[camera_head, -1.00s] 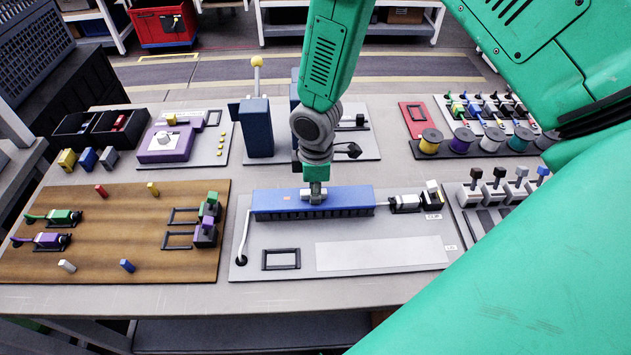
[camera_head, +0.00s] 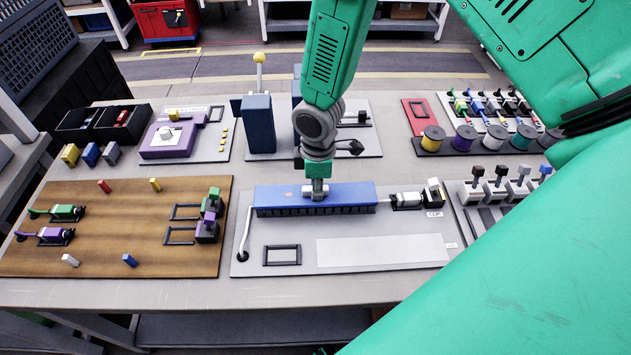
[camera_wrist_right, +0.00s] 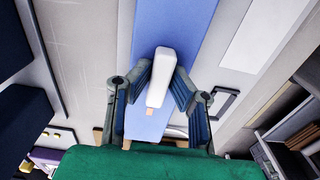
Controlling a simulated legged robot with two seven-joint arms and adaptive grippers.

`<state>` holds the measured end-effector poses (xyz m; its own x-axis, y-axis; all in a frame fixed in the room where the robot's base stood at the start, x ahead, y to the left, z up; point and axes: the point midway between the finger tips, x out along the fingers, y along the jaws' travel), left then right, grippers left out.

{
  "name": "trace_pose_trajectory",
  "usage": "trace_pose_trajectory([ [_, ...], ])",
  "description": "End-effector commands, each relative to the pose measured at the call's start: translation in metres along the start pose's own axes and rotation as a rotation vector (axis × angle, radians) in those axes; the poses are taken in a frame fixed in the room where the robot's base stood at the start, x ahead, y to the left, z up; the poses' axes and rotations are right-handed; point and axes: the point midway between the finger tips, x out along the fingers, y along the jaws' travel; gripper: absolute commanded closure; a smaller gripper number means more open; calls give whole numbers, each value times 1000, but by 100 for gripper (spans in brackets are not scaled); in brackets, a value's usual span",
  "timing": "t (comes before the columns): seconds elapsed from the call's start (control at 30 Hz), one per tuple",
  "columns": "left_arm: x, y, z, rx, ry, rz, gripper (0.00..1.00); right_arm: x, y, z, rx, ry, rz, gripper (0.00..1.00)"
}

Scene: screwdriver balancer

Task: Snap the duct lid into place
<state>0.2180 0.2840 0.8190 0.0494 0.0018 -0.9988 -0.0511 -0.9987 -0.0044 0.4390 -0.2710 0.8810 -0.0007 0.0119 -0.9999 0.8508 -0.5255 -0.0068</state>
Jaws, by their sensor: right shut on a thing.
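The blue duct lid (camera_head: 345,192) lies along the top of the dark slotted duct (camera_head: 330,210) on the grey board, in the middle of the head view. In the right wrist view the blue lid (camera_wrist_right: 180,28) runs away under the gripper. A pale block-like handle (camera_wrist_right: 160,72) stands on it. My right gripper (camera_head: 316,192) is at the lid's top, left of its middle. In the wrist view its fingers (camera_wrist_right: 160,85) are shut on the pale handle from both sides. The handle is mostly hidden by the gripper in the head view. My left gripper is not in view.
A white cable with a black end (camera_head: 243,254) lies at the duct's left end. A white connector (camera_head: 407,199) is at its right end. A black frame (camera_head: 282,255) and a pale strip (camera_head: 380,249) lie in front. A blue block stand (camera_head: 258,125) rises behind.

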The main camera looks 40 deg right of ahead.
Motion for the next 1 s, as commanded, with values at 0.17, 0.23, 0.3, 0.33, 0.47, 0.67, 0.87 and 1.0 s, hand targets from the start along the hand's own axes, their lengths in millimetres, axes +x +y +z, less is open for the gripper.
trace_pose_trajectory([
  [0.17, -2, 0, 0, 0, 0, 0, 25, 0, 1, 1, 1, 0, 0, 100],
  [0.23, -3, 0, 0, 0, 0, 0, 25, -1, 1, 2, 1, 0, 0, 100],
  [0.3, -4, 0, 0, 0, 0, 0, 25, -1, 1, 2, 0, 0, 0, 100],
  [0.33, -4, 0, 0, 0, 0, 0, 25, -1, 1, 3, 0, 0, 0, 100],
  [0.47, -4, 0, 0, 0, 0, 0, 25, 0, 1, 3, 0, 0, 0, 100],
  [0.67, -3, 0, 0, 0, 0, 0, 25, 2, 1, 2, 0, -1, 0, 100],
  [0.87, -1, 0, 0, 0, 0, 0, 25, 5, 1, 3, 0, -1, -1, 100],
  [1.0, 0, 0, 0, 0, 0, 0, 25, 7, 2, 3, 0, -1, -1, 100],
])
